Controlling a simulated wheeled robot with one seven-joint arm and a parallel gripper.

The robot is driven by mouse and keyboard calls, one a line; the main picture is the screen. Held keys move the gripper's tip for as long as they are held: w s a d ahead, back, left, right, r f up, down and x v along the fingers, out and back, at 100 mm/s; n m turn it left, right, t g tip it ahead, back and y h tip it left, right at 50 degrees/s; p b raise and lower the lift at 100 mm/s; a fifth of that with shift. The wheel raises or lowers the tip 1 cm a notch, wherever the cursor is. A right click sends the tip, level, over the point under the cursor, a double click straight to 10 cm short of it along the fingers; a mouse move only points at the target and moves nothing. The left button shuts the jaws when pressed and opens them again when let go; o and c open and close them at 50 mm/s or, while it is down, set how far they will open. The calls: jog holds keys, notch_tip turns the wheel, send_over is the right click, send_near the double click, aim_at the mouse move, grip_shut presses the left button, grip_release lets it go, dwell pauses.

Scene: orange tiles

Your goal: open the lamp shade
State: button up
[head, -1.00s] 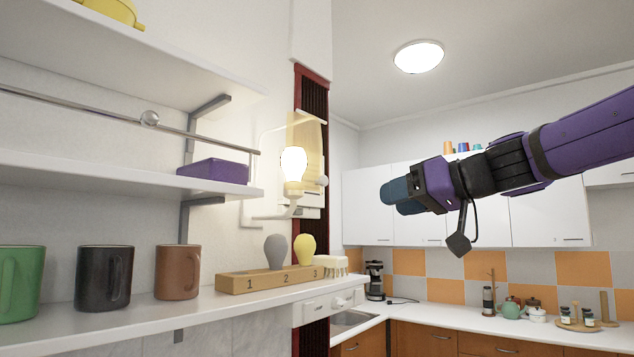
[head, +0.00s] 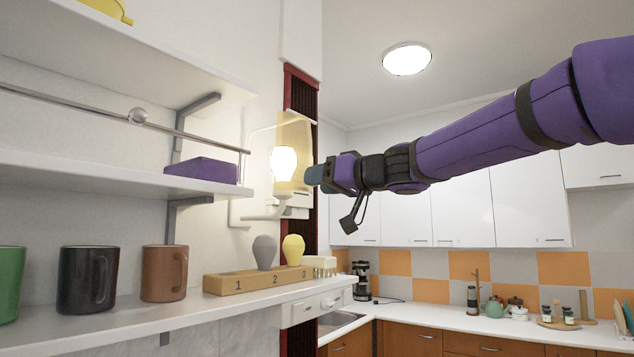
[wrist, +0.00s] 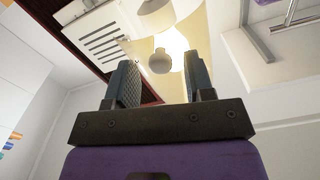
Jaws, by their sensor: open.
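The wall lamp has a lit bulb (head: 284,162) and a cream, glowing shade (head: 296,130) around or beside it. The shade also shows in the wrist view (wrist: 196,38). In the head view my gripper hides the knob. My gripper (head: 312,175) is open, with its fingertips close to the right side of the shade. I cannot tell whether the fingers reach around the knob. Nothing is held.
Below the lamp, a wooden block (head: 255,280) holds a grey bulb (head: 264,252) and a yellow bulb (head: 293,249) on the shelf. A purple box (head: 202,170) lies on the upper shelf, left of the lamp. A dark red vent frame (head: 301,100) stands behind the lamp.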

jog(key=shift+w+a, duration=0.4)
jog(key=shift+a, duration=0.15)
grip_shut()
